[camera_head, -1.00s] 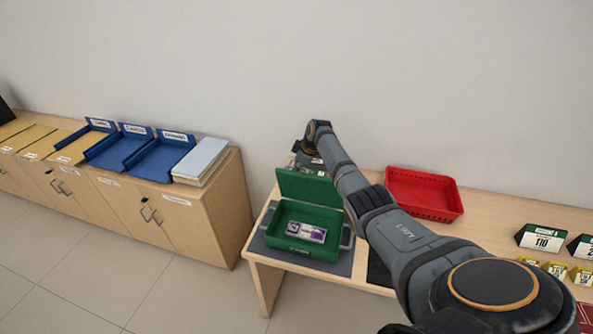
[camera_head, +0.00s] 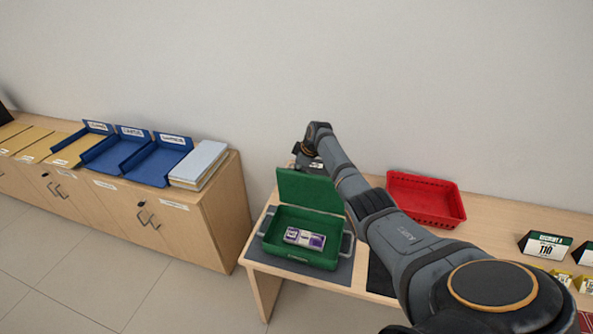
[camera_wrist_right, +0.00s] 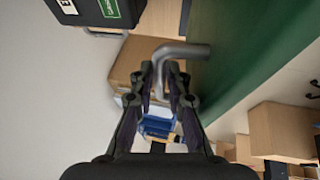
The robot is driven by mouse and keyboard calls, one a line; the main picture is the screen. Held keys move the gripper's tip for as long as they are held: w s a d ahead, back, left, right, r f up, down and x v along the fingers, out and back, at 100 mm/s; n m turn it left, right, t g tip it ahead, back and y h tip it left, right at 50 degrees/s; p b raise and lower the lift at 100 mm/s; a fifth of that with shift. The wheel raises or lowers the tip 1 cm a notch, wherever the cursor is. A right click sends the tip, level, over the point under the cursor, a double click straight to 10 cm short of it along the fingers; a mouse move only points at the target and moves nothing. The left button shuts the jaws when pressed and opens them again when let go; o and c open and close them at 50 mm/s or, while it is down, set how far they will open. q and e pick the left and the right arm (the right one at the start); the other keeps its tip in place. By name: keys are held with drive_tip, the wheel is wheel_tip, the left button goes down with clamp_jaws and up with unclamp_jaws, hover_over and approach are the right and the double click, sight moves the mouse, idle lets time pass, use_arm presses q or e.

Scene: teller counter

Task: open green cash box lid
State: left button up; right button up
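The green cash box (camera_head: 274,240) stands on a grey mat near the desk's left end. Its lid (camera_head: 308,190) is raised, standing about upright at the back, and a purple-and-white bundle (camera_head: 305,238) lies inside. My right arm reaches from the lower right to behind the lid. My right gripper is mostly hidden there in the head view. In the right wrist view, the two fingers of my right gripper (camera_wrist_right: 162,75) stand on either side of a bent grey handle (camera_wrist_right: 185,52) beside the green lid (camera_wrist_right: 255,50). Contact is unclear. My left gripper is out of view.
A red tray (camera_head: 425,200) stands behind my arm, right of the box. Price-like cards (camera_head: 545,246) stand at the desk's right. A wooden cabinet (camera_head: 215,225) with blue trays (camera_head: 158,163) and papers stands left, across a floor gap.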

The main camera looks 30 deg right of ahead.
drive_tip(key=v, duration=1.2)
idle(0.3)
